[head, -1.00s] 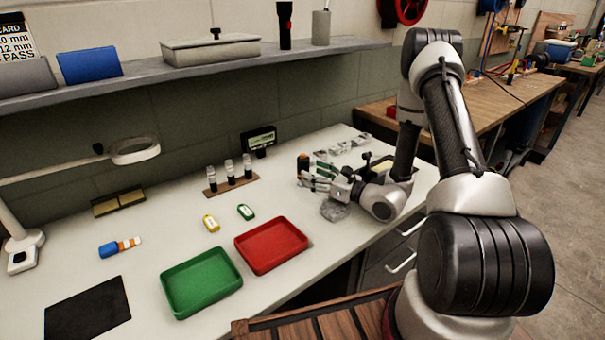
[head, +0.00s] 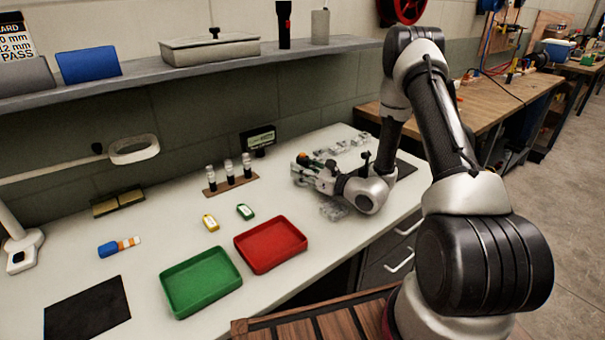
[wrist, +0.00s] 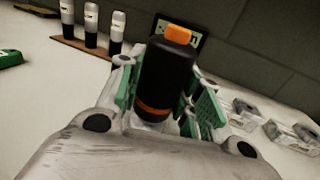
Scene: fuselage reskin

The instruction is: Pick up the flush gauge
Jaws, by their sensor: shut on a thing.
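A black cylinder with an orange button and an orange ring (wrist: 164,80), which I take to be the flush gauge, stands between the green-padded fingers of my gripper (wrist: 170,100) in the wrist view. My gripper is shut on it. In the head view my gripper (head: 308,172) is low over the right part of the white bench.
Clear plastic pieces (head: 345,147) lie behind and to the right of my gripper. A small dark display (head: 259,139) and a rack of vials (head: 231,182) stand to the left. A red tray (head: 270,245) and a green tray (head: 201,282) sit nearer the front edge.

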